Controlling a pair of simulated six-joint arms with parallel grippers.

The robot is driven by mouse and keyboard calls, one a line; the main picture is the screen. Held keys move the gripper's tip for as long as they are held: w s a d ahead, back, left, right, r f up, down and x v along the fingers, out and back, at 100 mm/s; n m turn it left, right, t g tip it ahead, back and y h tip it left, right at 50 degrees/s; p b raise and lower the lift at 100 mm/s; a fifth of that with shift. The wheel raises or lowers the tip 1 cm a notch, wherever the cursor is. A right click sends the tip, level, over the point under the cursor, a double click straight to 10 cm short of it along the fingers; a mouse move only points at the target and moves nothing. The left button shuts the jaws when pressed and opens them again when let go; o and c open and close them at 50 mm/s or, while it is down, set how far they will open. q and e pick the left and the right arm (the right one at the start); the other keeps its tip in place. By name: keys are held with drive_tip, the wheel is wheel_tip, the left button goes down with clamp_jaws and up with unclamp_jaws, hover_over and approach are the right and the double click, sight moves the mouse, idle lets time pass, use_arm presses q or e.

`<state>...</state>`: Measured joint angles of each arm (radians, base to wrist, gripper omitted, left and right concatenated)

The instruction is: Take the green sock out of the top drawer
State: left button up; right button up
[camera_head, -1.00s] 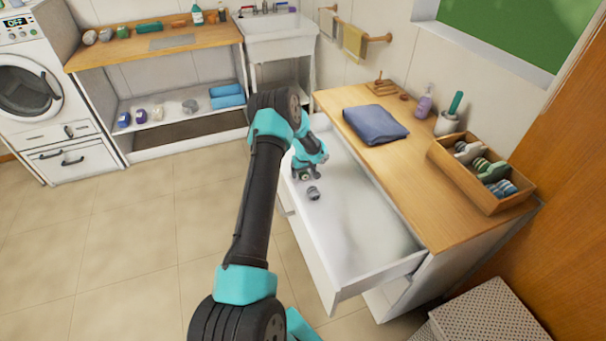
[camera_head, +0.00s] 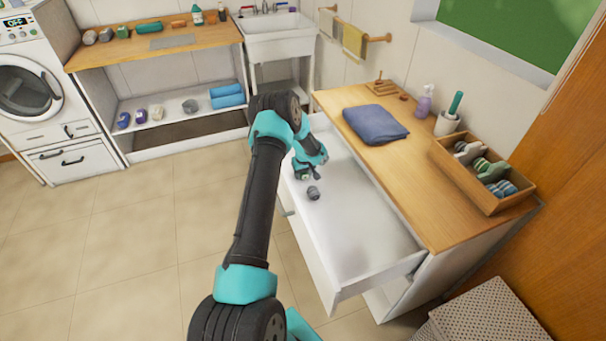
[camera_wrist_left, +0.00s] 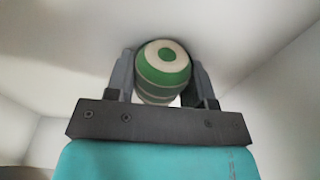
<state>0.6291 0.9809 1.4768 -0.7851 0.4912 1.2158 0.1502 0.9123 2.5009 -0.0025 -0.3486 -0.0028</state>
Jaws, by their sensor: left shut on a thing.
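The green sock is a rolled bundle with green and cream bands, and it fills the space between the fingers in the left wrist view (camera_wrist_left: 163,68). My left gripper (camera_head: 304,174) is shut on it, one finger on each side, inside the open top drawer (camera_head: 365,240) near its far end. In the head view only a small green patch of the sock shows. Whether the sock still touches the drawer floor I cannot tell. My right gripper is not in view.
The wooden countertop (camera_head: 420,165) overhangs the drawer, with a folded blue cloth (camera_head: 375,125) and a wooden box (camera_head: 480,175) of rolled socks. The drawer's near part is empty.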

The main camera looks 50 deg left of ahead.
use_arm(q)
drive_tip(key=shift+c, duration=1.3)
drive_tip(key=shift+r, duration=0.1)
wheel_tip(320, 180, up, 10)
drive_tip(key=shift+f, duration=0.1)
